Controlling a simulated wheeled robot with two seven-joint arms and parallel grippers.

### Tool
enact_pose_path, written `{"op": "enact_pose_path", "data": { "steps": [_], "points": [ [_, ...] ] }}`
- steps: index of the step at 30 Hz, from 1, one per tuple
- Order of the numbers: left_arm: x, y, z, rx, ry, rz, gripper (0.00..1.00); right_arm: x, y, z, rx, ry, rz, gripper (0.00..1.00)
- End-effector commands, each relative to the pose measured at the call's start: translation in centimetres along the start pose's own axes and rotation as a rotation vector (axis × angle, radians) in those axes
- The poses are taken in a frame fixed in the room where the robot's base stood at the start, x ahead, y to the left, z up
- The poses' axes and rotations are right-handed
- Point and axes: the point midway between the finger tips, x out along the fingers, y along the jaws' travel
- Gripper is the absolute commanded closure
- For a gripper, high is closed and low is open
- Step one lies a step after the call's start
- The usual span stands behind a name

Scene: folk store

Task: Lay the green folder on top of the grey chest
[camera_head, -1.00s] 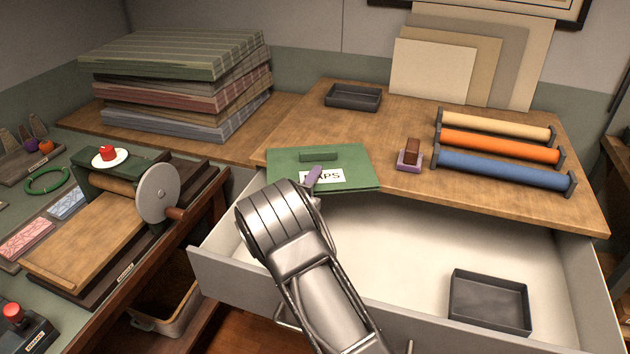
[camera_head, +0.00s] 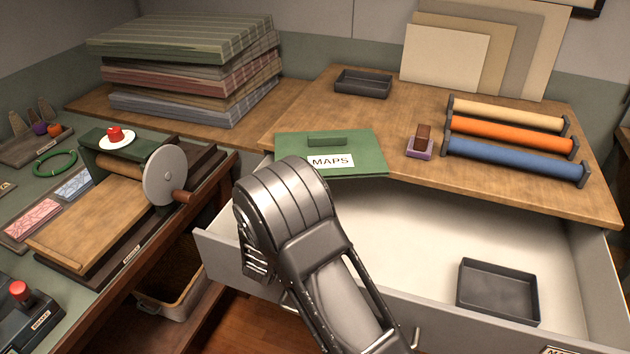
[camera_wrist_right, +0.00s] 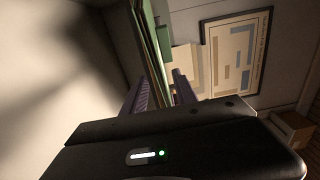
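The green folder (camera_head: 357,145), with a white MAPS label, lies flat at the front left of the grey chest's wooden top (camera_head: 400,110). Its front left part reaches past the top's edge over the open drawer. My right arm comes up from below in the head view, its wrist just in front of the folder; the arm hides its fingers there. In the right wrist view my right gripper (camera_wrist_right: 160,93) has its purple fingers apart, with the folder (camera_wrist_right: 153,50) edge-on between their directions and a gap beside it. Contact is unclear. My left gripper is not in view.
The open drawer (camera_head: 420,240) holds a dark tray (camera_head: 497,292). On the top are another dark tray (camera_head: 363,83), a stamp (camera_head: 421,142) and rolls in a rack (camera_head: 515,145). A stack of striped sheets (camera_head: 185,65) stands left; a press (camera_head: 120,195) is on the left bench.

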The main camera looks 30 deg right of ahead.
Motion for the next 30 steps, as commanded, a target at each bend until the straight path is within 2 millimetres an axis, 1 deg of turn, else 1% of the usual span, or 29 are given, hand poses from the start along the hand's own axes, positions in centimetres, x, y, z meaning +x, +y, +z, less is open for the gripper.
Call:
{"op": "enact_pose_path", "data": {
  "steps": [1, 4, 21, 26, 30],
  "points": [
    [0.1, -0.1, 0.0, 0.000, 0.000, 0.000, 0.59, -0.5, 0.1, 0.0, 0.000, -0.001, 0.001, 0.66],
    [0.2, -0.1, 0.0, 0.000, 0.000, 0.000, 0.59, -0.9, 0.0, 0.0, 0.000, -0.001, 0.001, 0.66],
    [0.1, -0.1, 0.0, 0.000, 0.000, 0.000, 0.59, -0.9, 0.0, 0.0, -0.001, 0.000, 0.000, 0.66],
    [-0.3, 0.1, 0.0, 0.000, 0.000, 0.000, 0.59, -0.8, -0.6, 0.0, -0.003, -0.002, 0.000, 0.80],
    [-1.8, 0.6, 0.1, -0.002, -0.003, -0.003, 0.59, -0.6, -2.3, 0.3, -0.017, -0.010, -0.001, 0.91]
  ]
}}
